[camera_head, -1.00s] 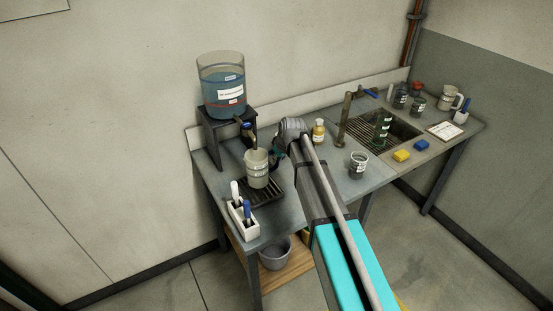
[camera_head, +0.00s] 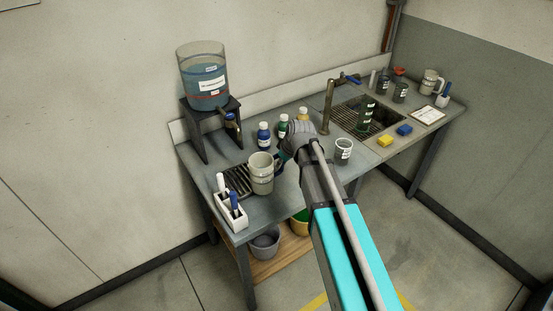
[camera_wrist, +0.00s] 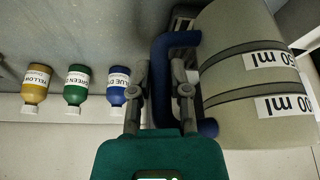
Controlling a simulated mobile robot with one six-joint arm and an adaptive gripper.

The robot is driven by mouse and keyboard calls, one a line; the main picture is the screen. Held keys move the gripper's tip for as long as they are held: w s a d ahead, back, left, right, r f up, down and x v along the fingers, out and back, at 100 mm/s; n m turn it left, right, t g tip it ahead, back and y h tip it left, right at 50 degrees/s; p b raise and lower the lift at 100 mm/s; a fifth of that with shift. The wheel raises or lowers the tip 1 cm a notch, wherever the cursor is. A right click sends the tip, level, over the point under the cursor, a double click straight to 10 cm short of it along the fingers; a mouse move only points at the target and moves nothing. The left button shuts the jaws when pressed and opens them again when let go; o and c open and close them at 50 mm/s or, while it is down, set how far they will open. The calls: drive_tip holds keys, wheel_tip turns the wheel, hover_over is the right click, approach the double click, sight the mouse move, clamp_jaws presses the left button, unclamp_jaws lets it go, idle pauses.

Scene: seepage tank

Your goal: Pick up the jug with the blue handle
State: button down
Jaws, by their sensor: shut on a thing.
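The jug (camera_head: 261,173) is a pale beige cup with dark bands and white volume labels. In the wrist view the jug (camera_wrist: 245,80) fills the right side, and its blue handle (camera_wrist: 180,40) stands toward my gripper. My gripper (camera_wrist: 160,90) is shut on the blue handle, with one finger on each side of its bar. In the head view my gripper (camera_head: 281,160) is at the jug's right side, partly hidden by my arm. The jug is upright beside the right edge of the black drip grate (camera_head: 238,182); whether its base touches the table is unclear.
Blue (camera_head: 264,135) and green (camera_head: 283,127) dye bottles stand behind the jug. A holder with markers (camera_head: 231,216) is in front. A grey beaker (camera_head: 343,151) is right.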

drive_tip(key=s+d, duration=0.5)
idle(0.6)
drive_tip(key=shift+s+d, duration=0.1)
drive_tip(key=shift+d, duration=0.05)
idle(0.7)
drive_tip(key=shift+s, duration=0.1)
idle(0.5)
